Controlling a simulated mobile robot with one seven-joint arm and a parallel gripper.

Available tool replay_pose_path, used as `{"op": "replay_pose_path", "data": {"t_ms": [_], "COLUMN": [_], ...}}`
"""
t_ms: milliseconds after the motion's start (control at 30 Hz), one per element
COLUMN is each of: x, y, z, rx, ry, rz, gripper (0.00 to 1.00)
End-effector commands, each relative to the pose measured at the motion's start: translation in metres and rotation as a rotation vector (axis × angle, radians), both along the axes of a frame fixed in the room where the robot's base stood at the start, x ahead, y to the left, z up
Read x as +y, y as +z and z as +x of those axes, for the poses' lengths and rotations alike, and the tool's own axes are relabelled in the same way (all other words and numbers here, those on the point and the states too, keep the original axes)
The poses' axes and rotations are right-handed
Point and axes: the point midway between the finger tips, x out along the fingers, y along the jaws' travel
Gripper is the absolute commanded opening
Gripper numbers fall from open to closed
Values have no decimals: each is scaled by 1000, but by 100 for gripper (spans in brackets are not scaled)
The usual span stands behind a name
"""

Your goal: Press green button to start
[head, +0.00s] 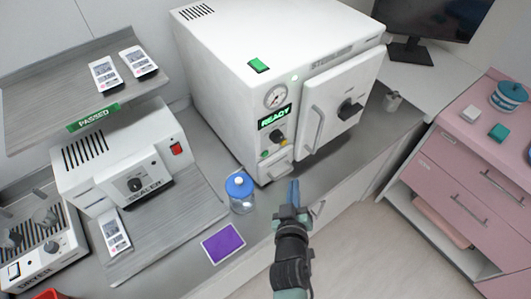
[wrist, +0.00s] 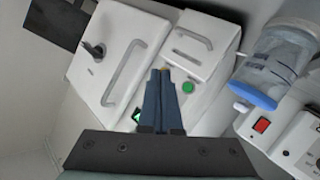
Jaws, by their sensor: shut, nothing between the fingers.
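The white sterilizer (head: 225,75) stands on the counter, with a lit READY display (head: 275,117) and a closed door (head: 335,105) with a black knob. Its small round green button (head: 264,154) is low on the front panel; in the wrist view the green button (wrist: 188,87) lies just right of my fingers. A yellow button (head: 285,143) is beside it. My gripper (head: 293,184) is shut and empty, in front of the sterilizer's lower front. In the wrist view its blue fingers (wrist: 158,78) partly cover the panel beside the green button. Contact cannot be told.
A blue-lidded clear jar (head: 241,195) stands left of my gripper, near a purple pad (head: 223,242). A white sealer (head: 120,160) is further left, under a shelf (head: 60,90). A pink drawer cabinet (head: 470,190) is at right. Floor in front is clear.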

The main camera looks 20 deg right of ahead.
Motion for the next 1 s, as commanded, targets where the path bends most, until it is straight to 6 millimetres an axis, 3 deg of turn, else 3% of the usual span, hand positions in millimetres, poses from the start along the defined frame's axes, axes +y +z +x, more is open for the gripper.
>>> {"op": "replay_pose_path", "data": {"t_ms": [600,1000], "x": [26,30], "y": [-3,0], "z": [71,81], "rx": [-3,-1], "ry": [1,1], "rz": [-1,0], "gripper": [0,0]}}
